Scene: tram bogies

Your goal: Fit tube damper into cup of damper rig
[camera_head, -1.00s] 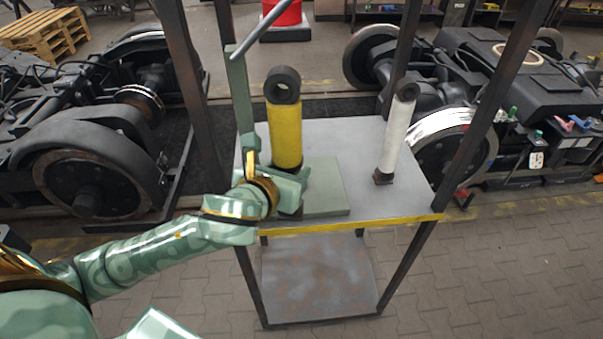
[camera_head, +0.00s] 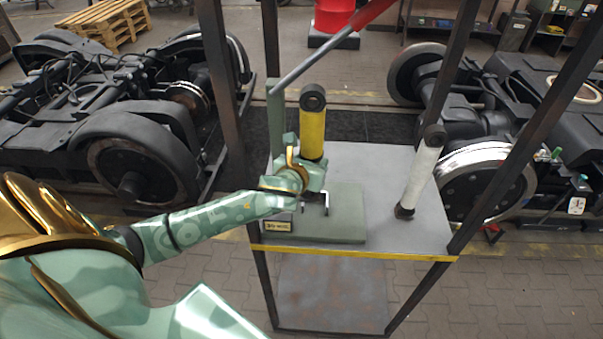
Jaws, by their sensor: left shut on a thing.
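The tube damper (camera_head: 312,133) has a yellow body and a black eye on top. It stands roughly upright over the damper rig. My left gripper (camera_head: 311,175) is shut around its lower part and hides its bottom end. The rig has a green base plate (camera_head: 345,228), a green post (camera_head: 275,125) and a grey bar with a red end rising to the right. A small metal bracket (camera_head: 327,203) shows on the plate just below the gripper. The cup is not clearly visible, so I cannot tell whether the damper touches it. My right gripper is not in view.
A white damper (camera_head: 421,172) leans slightly on the right of the grey table (camera_head: 400,232). Dark frame uprights stand on both sides. Bogies flank the table (camera_head: 130,150) (camera_head: 480,175). A red drum (camera_head: 333,15) stands behind. The table between plate and white damper is clear.

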